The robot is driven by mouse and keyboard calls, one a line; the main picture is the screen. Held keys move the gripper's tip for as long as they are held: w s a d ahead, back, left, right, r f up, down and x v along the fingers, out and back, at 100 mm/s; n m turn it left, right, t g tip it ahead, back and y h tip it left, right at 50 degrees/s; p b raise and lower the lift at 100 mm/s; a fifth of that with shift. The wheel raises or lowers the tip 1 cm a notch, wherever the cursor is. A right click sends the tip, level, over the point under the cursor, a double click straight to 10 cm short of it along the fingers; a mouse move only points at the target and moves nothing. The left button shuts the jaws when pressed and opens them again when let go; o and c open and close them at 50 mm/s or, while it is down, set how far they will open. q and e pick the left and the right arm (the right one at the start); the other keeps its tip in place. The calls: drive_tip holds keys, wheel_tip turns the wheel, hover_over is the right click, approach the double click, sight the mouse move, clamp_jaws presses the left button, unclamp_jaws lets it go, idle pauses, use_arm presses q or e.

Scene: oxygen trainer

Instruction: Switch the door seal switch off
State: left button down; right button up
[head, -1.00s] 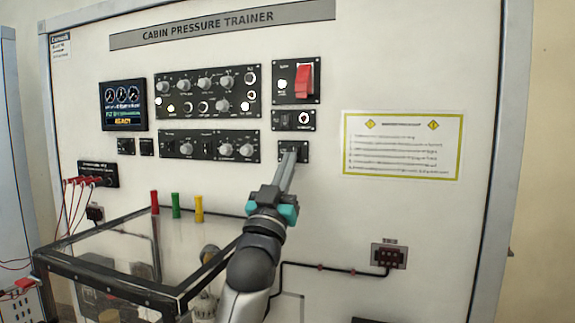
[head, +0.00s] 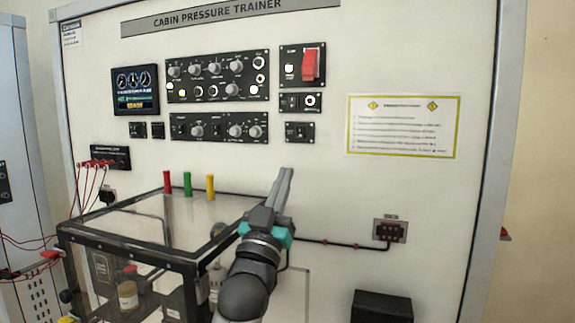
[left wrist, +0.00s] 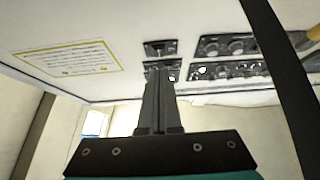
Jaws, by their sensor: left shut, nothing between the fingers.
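The trainer panel carries a small black switch plate (head: 299,131) below the red-guarded switch. Its label is too small to read, so I cannot tell whether it is the door seal switch or which way its lever is set. In the left wrist view a small plate with a lever (left wrist: 160,48) shows beyond the fingertips. My left gripper (head: 287,172) is shut and empty, its fingertips below the small plate and apart from it in the head view. It also shows shut in the left wrist view (left wrist: 160,82). My right gripper is not in view.
A red-guarded switch (head: 311,66) and a small plate with a lit lamp (head: 300,102) sit above. Knob panels (head: 218,127) are to the left. A yellow-bordered placard (head: 403,126) is at right.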

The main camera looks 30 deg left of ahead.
use_arm(q)
drive_tip(key=v, duration=0.4)
drive_tip(key=shift+w+b, duration=0.15)
drive_tip(key=shift+b, duration=0.2)
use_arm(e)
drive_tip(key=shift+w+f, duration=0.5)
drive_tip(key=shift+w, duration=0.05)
